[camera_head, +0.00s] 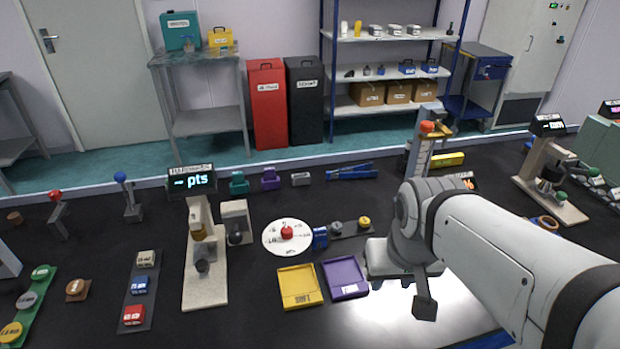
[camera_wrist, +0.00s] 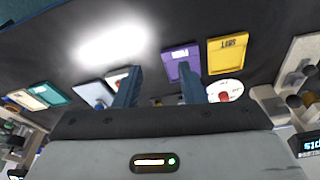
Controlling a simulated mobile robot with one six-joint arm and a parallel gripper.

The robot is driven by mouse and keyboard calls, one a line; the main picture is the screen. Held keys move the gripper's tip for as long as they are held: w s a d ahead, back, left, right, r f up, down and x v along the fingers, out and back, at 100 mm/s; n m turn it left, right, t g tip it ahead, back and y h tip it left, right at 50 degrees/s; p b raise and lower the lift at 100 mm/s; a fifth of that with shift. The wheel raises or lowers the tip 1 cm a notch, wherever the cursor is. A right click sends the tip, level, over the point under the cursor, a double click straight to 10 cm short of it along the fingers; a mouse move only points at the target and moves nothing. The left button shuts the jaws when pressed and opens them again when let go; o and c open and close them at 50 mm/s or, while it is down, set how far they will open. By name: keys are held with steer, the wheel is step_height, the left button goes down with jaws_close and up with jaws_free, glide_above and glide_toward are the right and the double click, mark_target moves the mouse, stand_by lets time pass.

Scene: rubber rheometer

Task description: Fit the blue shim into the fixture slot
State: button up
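A blue block with a pale label (camera_head: 140,285), which looks like the blue shim, lies on a dark strip (camera_head: 130,300) at the left, between a beige block (camera_head: 147,259) and a red block (camera_head: 133,315). Which part is the fixture slot I cannot tell for sure; a gauge stand with a "pts" display (camera_head: 192,181) stands right of the strip. My gripper is at the right of the head view, far from the blue block. In the wrist view my gripper (camera_wrist: 158,80) has its two fingers apart with nothing held between them.
A yellow tray (camera_head: 298,286) and a purple tray (camera_head: 346,277) lie mid-table, with a white disc with a red knob (camera_head: 287,236) behind them. A smaller blue block (camera_head: 320,238) stands beside the disc. Coloured round pieces (camera_head: 40,272) lie at far left.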

steer(key=shift+o, duration=0.4)
steer(key=shift+o, duration=0.7)
steer(key=shift+w+r, duration=0.1)
steer(key=shift+w, duration=0.1)
steer(key=o, duration=0.3)
steer(key=w, duration=0.4)
steer(key=shift+w+a+r, duration=0.15)
steer(key=shift+w+a, duration=0.05)
steer(key=shift+a, duration=0.05)
steer(key=shift+o, duration=0.2)
steer(key=n+g, duration=0.2)
steer(key=g, duration=0.1)
glide_above(319, 236)
steer(key=w, duration=0.1)
steer(key=f, duration=0.8)
steer(key=shift+w+d+f, duration=0.15)
steer(key=shift+d+f, duration=0.05)
steer(key=shift+f, duration=0.15)
steer(key=shift+w+a+f, duration=0.1)
steer(key=shift+f, duration=0.2)
steer(key=shift+s+f, duration=0.2)
steer(key=shift+f, duration=1.65)
steer(key=shift+s+f, duration=0.15)
steer(key=shift+f, duration=1.7)
